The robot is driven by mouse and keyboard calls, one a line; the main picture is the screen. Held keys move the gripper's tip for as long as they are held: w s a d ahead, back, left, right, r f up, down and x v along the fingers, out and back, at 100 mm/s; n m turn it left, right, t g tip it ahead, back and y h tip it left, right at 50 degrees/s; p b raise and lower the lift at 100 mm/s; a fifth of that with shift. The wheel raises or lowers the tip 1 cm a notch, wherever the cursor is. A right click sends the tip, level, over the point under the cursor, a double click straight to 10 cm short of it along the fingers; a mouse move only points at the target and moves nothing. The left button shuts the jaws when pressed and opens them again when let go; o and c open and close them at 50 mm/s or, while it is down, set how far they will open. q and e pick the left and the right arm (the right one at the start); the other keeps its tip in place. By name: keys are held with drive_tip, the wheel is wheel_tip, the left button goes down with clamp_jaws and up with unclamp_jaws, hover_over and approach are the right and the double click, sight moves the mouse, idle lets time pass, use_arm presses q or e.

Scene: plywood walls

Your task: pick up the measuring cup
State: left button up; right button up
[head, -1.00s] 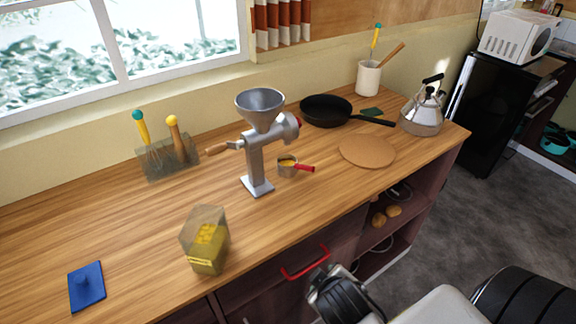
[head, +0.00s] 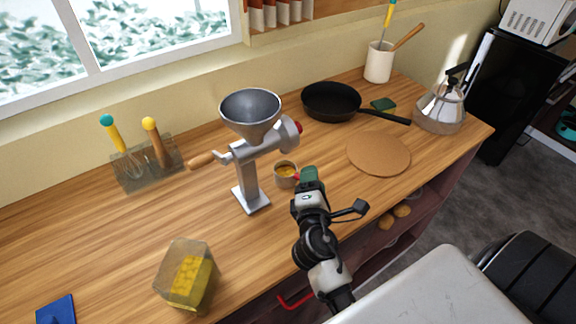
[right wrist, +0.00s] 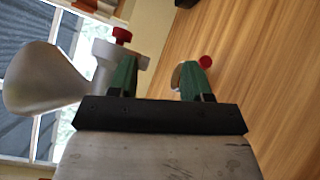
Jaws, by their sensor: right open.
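The measuring cup (head: 286,179) is a small metal cup with yellowish contents, standing on the wooden counter just right of the grinder's foot. Its red handle is mostly hidden behind my right gripper (head: 309,176), whose green fingertips are right beside the cup. In the right wrist view, the right gripper (right wrist: 160,75) is open, its two green fingers apart with nothing held between them. A round red end, apparently of the cup's handle (right wrist: 206,61), shows by the right finger, which hides most of the cup. My left gripper is not in view.
The metal grinder (head: 249,165) stands close left of the cup. A cork mat (head: 378,154), black pan (head: 331,101) and kettle (head: 440,110) are to the right. A clear container with yellow contents (head: 187,278) stands front left. The counter between is free.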

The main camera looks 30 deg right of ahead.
drive_tip(key=b, duration=0.3)
approach(297, 178)
drive_tip(key=d, duration=0.2)
drive_tip(key=s+d, duration=0.1)
drive_tip(key=shift+s+r, duration=0.1)
drive_tip(key=shift+r, duration=0.2)
drive_tip(key=shift+p+x, duration=0.85)
drive_tip(key=shift+x, duration=0.35)
drive_tip(key=shift+p+x, duration=0.35)
drive_tip(key=shift+x, duration=0.8)
drive_tip(key=x, duration=0.3)
drive_tip(key=shift+d+r+p, duration=0.1)
drive_tip(key=shift+d+p, duration=0.1)
drive_tip(key=shift+p, duration=0.15)
drive_tip(key=shift+c, duration=1)
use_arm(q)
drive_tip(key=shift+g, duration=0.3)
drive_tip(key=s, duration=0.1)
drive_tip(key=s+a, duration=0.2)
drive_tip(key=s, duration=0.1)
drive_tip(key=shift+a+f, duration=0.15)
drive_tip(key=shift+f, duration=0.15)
use_arm(e)
clamp_jaws()
